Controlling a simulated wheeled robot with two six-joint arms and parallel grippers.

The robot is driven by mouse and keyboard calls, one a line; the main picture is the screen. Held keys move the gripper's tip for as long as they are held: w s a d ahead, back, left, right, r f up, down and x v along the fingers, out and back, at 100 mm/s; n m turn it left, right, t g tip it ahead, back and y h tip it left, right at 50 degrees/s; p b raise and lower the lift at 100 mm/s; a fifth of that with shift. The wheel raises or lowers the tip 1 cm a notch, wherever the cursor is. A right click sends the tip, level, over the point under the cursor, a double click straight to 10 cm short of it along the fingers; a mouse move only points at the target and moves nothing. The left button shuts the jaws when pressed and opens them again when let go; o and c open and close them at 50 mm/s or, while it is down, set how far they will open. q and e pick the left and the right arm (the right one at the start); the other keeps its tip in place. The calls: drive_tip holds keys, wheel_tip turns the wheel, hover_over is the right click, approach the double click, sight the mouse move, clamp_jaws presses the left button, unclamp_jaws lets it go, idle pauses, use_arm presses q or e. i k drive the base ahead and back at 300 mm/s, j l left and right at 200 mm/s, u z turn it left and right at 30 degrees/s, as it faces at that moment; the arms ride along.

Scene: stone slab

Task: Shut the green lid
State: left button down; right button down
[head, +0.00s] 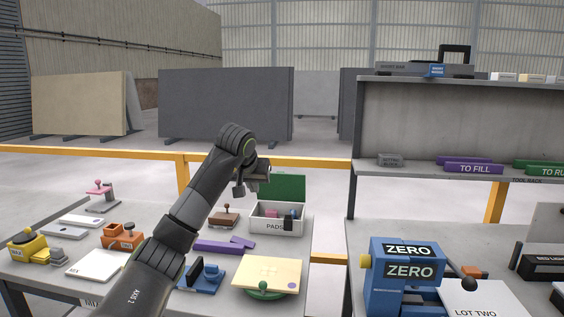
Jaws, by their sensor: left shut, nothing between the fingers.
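The green lid (289,187) stands upright, open, at the back of a white box (278,226) marked PADS. Several small items, pinkish, teal and dark, show inside the box. My left gripper (240,189) is shut and empty, just left of the lid and above the box's back left corner. Its fingers point down, and I cannot tell whether it touches the lid. My right gripper is not in view.
A brown-handled stamp (224,217) sits left of the box. Purple bars (218,246), a blue device (203,277) and a cream plate on a green turntable (266,273) lie in front. A blue ZERO machine (402,274) stands on the right bench.

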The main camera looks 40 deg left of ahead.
sight(283, 187)
drive_tip(key=i+j, duration=1)
drive_tip(key=i, duration=0.2)
